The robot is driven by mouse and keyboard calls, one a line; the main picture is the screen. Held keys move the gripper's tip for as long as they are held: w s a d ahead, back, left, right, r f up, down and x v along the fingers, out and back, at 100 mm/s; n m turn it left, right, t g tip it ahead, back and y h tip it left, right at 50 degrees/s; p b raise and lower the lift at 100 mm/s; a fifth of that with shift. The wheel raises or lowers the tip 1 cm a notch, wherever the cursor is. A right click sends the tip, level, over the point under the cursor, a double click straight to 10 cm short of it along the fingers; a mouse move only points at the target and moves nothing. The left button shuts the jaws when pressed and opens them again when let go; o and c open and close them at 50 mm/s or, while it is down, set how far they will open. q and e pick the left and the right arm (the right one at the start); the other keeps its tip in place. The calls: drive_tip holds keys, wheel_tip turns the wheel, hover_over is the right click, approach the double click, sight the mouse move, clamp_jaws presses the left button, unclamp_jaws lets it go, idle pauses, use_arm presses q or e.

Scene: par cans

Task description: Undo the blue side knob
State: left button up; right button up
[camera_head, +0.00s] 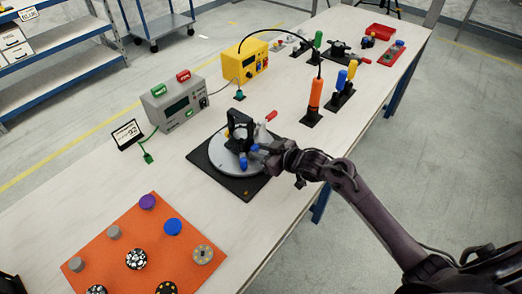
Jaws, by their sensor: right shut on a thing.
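A black fixture (236,123) stands on a round grey turntable (221,160) set on a black base plate. A small blue knob (254,148) shows at the fixture's right side, and another blue piece (243,163) sits just below it. My right gripper (262,154) reaches in from the right and is shut at the side knob; its fingers partly hide the knob. A red-tipped lever (270,116) sticks out behind the fixture. My left gripper is not in view.
An orange mat (187,240) with several round pieces lies at the front left. A grey instrument box (174,101) and a sign (127,134) stand left of the turntable. A yellow box (240,64), an orange-handled tool (315,97) and several clamps stand farther back.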

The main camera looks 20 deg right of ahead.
drive_tip(key=shift+a+n+t+h+b, duration=0.15)
drive_tip(key=shift+n+t+h+b, duration=0.5)
drive_tip(key=shift+n, duration=0.75)
drive_tip(key=o, duration=1)
drive_tip(key=shift+v, duration=3.95)
